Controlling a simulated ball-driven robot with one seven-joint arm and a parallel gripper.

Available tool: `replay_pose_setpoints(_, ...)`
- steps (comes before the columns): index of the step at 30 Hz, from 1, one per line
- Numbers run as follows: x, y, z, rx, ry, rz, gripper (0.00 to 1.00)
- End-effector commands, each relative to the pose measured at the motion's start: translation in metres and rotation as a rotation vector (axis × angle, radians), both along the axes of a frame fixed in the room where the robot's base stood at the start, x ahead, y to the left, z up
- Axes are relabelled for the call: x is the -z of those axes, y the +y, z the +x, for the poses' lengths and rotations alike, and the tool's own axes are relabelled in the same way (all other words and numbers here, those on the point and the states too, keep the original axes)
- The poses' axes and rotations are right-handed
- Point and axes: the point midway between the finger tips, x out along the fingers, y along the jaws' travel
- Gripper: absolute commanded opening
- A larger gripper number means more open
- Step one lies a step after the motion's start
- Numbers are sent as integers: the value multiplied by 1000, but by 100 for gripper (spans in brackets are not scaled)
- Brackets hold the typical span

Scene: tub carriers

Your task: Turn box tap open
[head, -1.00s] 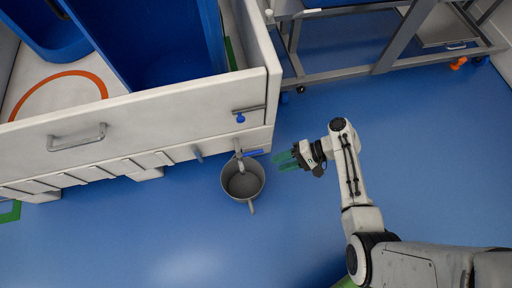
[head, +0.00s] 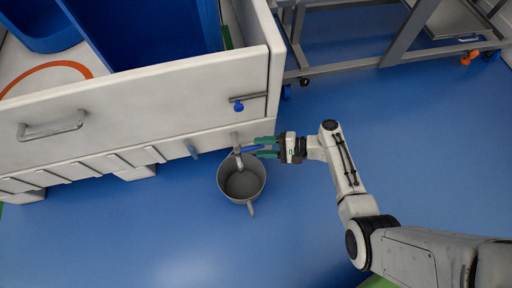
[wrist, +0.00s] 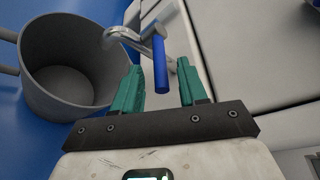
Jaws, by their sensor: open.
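The box tap is a grey metal spout (wrist: 125,36) with a blue lever handle (wrist: 160,66), low on the white box's wall. In the head view the blue handle (head: 249,148) sticks out to the right above a grey pot. My gripper (head: 263,147) is open, with its green fingers pointing left at the tap. In the wrist view the handle's end lies between my two open fingers (wrist: 159,80), with gaps on both sides. I cannot tell whether either finger touches it.
The grey pot (head: 242,184) stands on the blue floor beneath the spout. The white box (head: 150,105) has another blue knob (head: 238,106) higher up. A grey metal frame (head: 350,68) stands at the back right. The floor around my arm is clear.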

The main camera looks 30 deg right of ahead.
Motion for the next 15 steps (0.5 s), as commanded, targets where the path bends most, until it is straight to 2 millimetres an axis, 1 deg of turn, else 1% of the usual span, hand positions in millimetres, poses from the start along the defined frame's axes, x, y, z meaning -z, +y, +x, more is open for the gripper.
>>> replay_pose_setpoints(1, 4, 6, 4, -2, -1, 0, 42)
replay_pose_setpoints(6, 6, 18, 13, -2, 0, -1, 42)
replay_pose_setpoints(15, 5, 21, 16, 0, -1, -1, 42)
